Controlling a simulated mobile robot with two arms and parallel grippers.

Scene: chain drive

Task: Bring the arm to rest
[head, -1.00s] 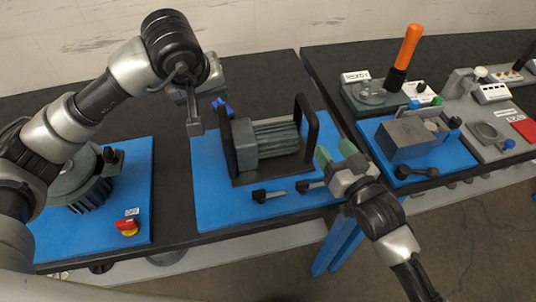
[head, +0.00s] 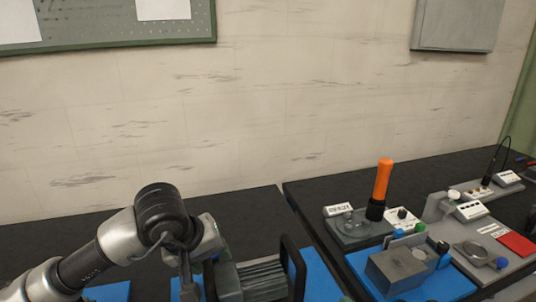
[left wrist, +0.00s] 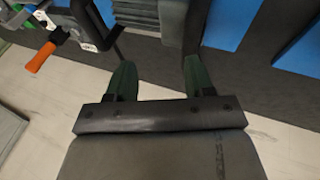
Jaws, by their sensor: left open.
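My left arm comes in from the lower left in the head view, bent at a dark joint. My left gripper (head: 192,276) hangs beside the grey finned motor (head: 262,280), partly cut off by the lower edge of the picture. In the left wrist view its two green-tipped fingers (left wrist: 157,75) are spread apart with nothing between them. My right gripper is not in view.
A grey bench unit with an orange-handled tool (head: 382,182) stands at the right. A grey block (head: 395,272) sits on a blue plate there. The pale wall (head: 270,110) rises behind the dark benches. Bare benchtop (head: 245,220) lies behind the motor.

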